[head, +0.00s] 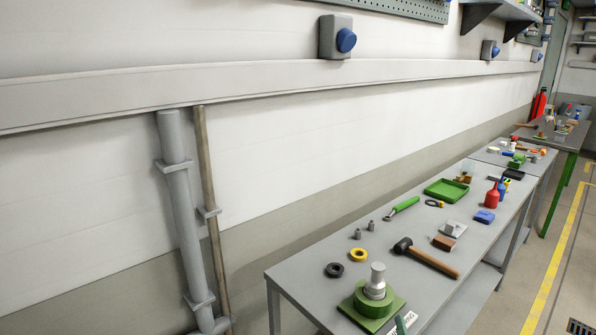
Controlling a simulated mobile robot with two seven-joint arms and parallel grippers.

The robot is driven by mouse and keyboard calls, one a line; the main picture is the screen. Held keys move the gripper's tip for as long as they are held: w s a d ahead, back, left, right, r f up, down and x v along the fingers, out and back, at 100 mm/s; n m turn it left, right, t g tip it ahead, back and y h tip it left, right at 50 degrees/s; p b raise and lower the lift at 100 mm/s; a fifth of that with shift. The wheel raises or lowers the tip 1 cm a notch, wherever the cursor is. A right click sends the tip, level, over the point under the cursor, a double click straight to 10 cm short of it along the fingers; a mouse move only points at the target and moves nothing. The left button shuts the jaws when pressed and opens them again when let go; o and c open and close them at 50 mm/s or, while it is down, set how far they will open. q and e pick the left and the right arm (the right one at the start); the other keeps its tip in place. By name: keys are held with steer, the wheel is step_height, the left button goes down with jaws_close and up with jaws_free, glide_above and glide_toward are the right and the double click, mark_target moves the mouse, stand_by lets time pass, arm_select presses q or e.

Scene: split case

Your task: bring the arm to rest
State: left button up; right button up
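Neither of my grippers shows in the head view, and I see no arm of mine that I can be sure of. The grey workbench (307,287) runs from the lower middle toward the back right. On its near end stands a green fixture (367,307) with a grey stepped cylinder (376,279) upright on it. A small grey-green piece (402,326) is cut off by the bottom edge; I cannot tell what it is.
A black ring (334,270), a yellow ring (358,254), a mallet (427,258), a green tray (446,190) and a red bottle (492,195) lie or stand on the bench. Pipes (180,210) run down the left wall.

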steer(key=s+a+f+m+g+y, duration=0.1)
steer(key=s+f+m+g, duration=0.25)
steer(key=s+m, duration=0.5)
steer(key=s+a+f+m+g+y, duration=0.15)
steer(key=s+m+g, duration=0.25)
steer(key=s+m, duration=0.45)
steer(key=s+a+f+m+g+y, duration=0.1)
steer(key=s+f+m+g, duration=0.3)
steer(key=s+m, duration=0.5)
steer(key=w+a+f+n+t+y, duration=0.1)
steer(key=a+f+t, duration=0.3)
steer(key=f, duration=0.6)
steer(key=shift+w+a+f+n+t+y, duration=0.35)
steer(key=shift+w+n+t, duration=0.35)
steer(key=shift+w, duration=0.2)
